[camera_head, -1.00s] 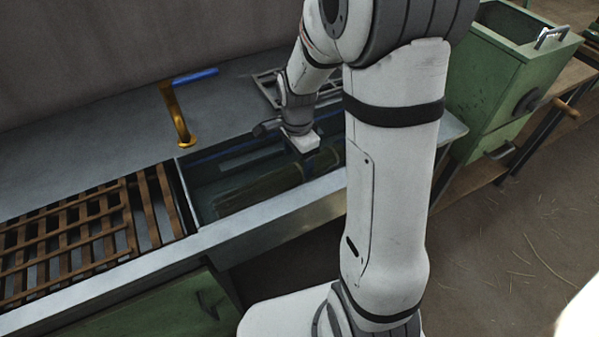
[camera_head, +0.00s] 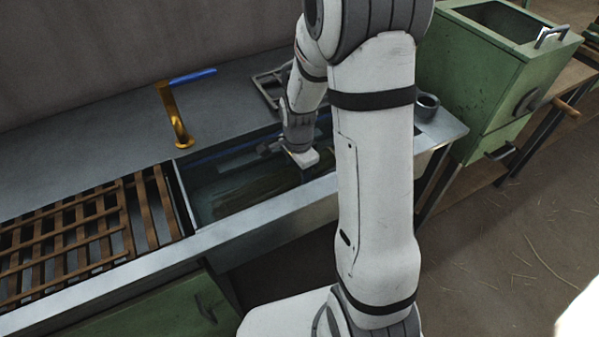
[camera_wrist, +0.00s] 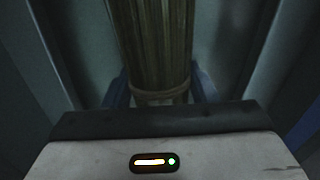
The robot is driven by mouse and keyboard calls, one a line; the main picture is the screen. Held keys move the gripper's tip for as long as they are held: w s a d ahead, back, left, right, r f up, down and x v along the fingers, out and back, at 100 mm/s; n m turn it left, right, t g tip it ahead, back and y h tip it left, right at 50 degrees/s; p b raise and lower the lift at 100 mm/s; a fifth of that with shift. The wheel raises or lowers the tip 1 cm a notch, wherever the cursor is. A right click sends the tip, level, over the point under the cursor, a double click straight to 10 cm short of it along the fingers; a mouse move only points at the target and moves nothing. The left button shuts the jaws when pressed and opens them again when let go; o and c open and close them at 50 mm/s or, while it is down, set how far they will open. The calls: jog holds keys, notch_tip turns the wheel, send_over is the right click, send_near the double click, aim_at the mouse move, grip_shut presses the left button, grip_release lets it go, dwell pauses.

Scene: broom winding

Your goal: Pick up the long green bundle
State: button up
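The long green bundle (camera_head: 250,190) lies in the sink basin (camera_head: 197,192), dim and partly hidden by my arm in the head view. In the wrist view the bundle (camera_wrist: 160,40) runs away from the camera, with a pale tie around its near part. My gripper (camera_head: 305,177) points down into the basin over the bundle's right part. In the wrist view my gripper (camera_wrist: 160,86) has one blue finger on each side of the bundle near the tie. The fingers look apart, very close to its sides; contact is hard to make out. The fingertips are partly hidden.
Basin walls rise close on both sides of the gripper. A brass tap (camera_head: 172,115) with a blue handle stands behind the basin. A brown slatted rack (camera_head: 70,240) lies left. A grey cup (camera_head: 427,105) and a green cabinet (camera_head: 480,70) are to the right.

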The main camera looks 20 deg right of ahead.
jog(key=c, duration=0.6)
jog(key=shift+r, duration=0.1)
